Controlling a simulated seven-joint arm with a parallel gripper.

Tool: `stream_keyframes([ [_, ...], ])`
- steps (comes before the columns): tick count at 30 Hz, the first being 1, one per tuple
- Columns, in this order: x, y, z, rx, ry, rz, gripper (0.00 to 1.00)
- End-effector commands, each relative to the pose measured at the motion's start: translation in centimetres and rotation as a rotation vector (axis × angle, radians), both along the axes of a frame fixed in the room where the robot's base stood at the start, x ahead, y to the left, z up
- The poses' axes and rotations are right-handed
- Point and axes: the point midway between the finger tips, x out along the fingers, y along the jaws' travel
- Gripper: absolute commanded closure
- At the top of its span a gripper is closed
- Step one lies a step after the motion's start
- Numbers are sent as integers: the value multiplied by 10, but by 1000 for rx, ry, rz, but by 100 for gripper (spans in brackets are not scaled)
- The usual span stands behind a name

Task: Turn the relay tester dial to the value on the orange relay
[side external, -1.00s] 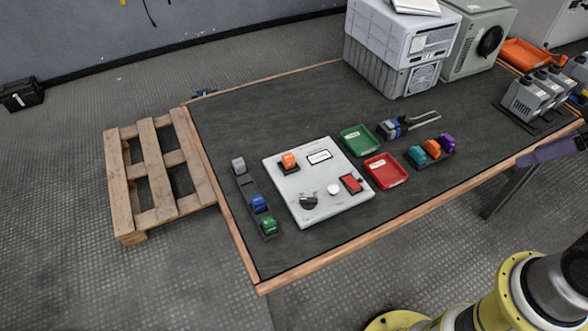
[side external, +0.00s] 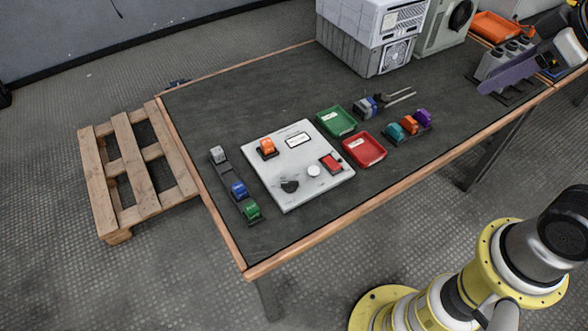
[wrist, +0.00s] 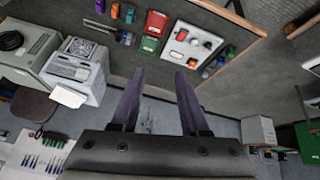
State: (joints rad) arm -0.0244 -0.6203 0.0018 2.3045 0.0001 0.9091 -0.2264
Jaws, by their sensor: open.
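The white relay tester panel (side external: 300,166) lies on the dark table. An orange relay (side external: 267,147) sits on its upper left part, and the value on it is too small to read. The black dial (side external: 290,186) is near the panel's front edge; its setting cannot be read. A white label window (side external: 298,140), a round white button (side external: 314,170) and a red switch (side external: 330,162) are also on the panel. My gripper (wrist: 159,75) is open and empty, with purple fingers apart. In the side external view it is at the right, far from the panel, which shows beyond the fingertips in the wrist view (wrist: 195,45).
A rail with grey, blue and green relays (side external: 238,189) is left of the panel. A green tray (side external: 336,122), a red tray (side external: 365,150) and a rack of coloured relays (side external: 409,125) are to its right. Large grey equipment (side external: 375,40) stands at the back.

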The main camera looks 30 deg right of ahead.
Motion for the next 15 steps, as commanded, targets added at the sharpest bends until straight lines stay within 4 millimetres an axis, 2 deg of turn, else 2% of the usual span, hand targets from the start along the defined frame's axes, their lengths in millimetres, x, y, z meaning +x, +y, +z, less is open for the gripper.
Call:
stream_keyframes([
  [1, 16, 4, 6, -14, 12, 39, 55],
  [4, 46, 13, 14, -42, 33, 116, 55],
  [8, 93, 33, 15, -78, 75, 230, 55],
  [11, 129, 52, 7, -105, 112, 316, 55],
  [15, 174, 85, -17, -134, 170, 431, 55],
])
